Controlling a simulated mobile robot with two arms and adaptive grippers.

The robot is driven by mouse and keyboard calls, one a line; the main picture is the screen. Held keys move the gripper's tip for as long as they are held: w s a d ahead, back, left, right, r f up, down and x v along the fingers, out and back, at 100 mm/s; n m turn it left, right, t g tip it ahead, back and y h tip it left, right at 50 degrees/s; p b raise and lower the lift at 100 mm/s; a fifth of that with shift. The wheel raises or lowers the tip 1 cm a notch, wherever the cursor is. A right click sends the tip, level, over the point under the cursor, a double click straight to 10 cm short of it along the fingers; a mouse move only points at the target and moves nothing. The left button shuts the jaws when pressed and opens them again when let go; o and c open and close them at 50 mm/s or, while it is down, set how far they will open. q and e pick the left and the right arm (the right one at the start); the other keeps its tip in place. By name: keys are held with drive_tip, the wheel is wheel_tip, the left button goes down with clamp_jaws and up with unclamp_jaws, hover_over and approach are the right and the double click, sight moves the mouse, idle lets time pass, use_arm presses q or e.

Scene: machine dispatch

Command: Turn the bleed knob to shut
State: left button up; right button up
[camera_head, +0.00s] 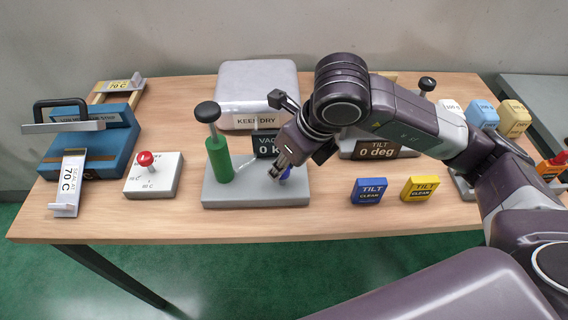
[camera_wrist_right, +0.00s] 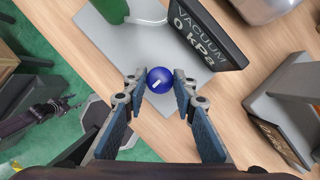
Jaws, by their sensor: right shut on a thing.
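The blue bleed knob (camera_wrist_right: 159,80) has a white mark on top and sits on the grey base plate (camera_head: 225,194) of the vacuum pump. In the head view it shows only partly, behind my right gripper (camera_head: 284,168). In the right wrist view the right gripper (camera_wrist_right: 155,92) is shut on the knob, one finger on each side. The vacuum display (camera_wrist_right: 197,35) behind the knob reads 0 kPa. A green pump cylinder (camera_head: 219,160) with a black handle stands left of the knob. A dark shape at the wrist view's left edge looks like my left gripper (camera_wrist_right: 30,107); its fingers are unclear.
A switch box (camera_head: 153,178) with a red-tipped lever and a blue sealer (camera_head: 85,147) stand left. A blue tilt block (camera_head: 369,191) and a yellow one (camera_head: 419,189) lie right of the pump. A grey KEEP DRY case (camera_head: 258,85) is behind. The front table strip is clear.

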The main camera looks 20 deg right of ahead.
drive_tip(key=o, duration=1.1)
drive_tip(key=shift+o, duration=0.2)
drive_tip(key=v, duration=1.2)
drive_tip(key=shift+d, duration=0.1)
